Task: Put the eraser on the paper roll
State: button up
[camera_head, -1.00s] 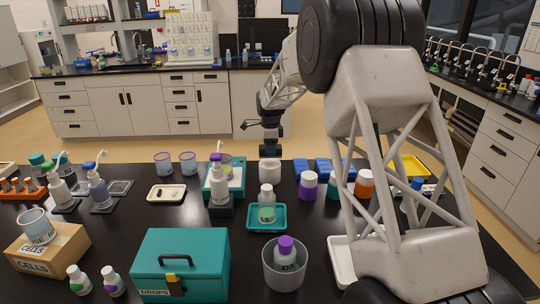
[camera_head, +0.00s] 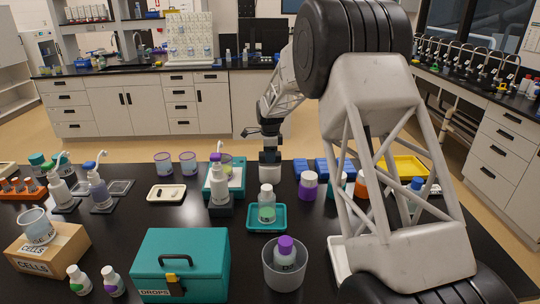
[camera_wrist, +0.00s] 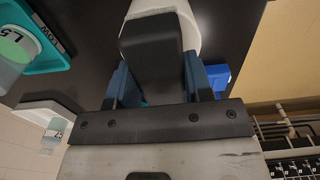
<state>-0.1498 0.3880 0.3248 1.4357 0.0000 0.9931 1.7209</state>
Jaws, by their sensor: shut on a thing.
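My gripper (camera_head: 270,153) points down just above the white paper roll (camera_head: 270,174), which stands upright near the table's far edge. In the wrist view my gripper's blue fingers (camera_wrist: 158,75) are shut on a dark, rounded block, the eraser (camera_wrist: 152,42). The white roll (camera_wrist: 188,28) shows behind and beside the eraser. The eraser overlaps the roll's top in this view, and I cannot tell whether they touch. In the head view the eraser is hard to make out against my dark gripper.
A teal tray (camera_head: 281,224) with a bottle (camera_head: 266,205) stands in front of the roll.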

jog(key=shift+f, duration=0.1)
jog(key=o, duration=0.9)
notch_tip(320, 180, up, 12)
jog(key=shift+r, duration=0.1)
dwell(0.5)
dwell(0.6)
jog(key=shift+r, duration=0.1)
